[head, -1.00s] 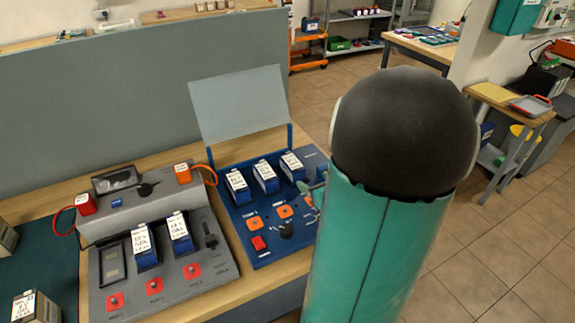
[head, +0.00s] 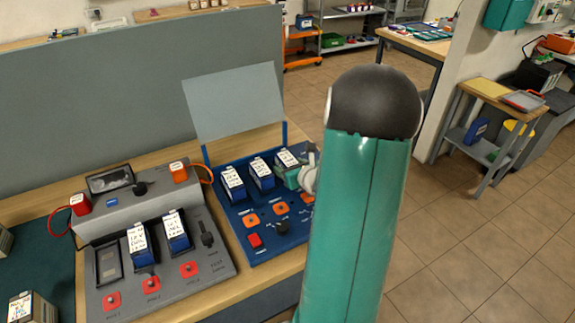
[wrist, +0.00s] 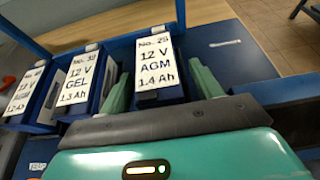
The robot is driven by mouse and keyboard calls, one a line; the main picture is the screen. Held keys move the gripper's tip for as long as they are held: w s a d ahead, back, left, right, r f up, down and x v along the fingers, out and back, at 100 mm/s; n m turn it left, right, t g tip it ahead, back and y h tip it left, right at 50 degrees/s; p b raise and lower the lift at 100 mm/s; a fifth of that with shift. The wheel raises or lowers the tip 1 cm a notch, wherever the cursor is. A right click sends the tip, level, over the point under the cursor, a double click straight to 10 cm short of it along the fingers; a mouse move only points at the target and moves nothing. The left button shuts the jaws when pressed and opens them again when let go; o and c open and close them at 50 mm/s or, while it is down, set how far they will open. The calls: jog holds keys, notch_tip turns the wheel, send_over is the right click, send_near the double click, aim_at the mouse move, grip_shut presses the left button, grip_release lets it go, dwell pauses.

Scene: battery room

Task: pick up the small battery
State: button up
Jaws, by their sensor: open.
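Three small blue batteries with white labels stand in a row on the blue charger (head: 290,229). The right one (head: 286,159) reads No. 25, 12 V AGM, 1.4 Ah in the wrist view (wrist: 155,62). The middle one (head: 262,173) reads GEL, 1.3 Ah, and the left one (head: 232,183) shows 1.2 Ah. My gripper (wrist: 161,82) is open, with one green finger on each side of the AGM battery. I cannot tell whether the fingers touch it. In the head view my gripper (head: 293,179) is partly hidden by my arm.
A grey charger (head: 197,275) with two larger blue batteries stands to the left. The blue charger's raised lid (head: 236,103) stands behind its row. The neighbouring GEL battery sits close to my left finger. Open tiled floor lies to the right.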

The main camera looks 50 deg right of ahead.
jog(key=c, duration=1.4)
grip_shut()
jog(key=shift+r, duration=0.15)
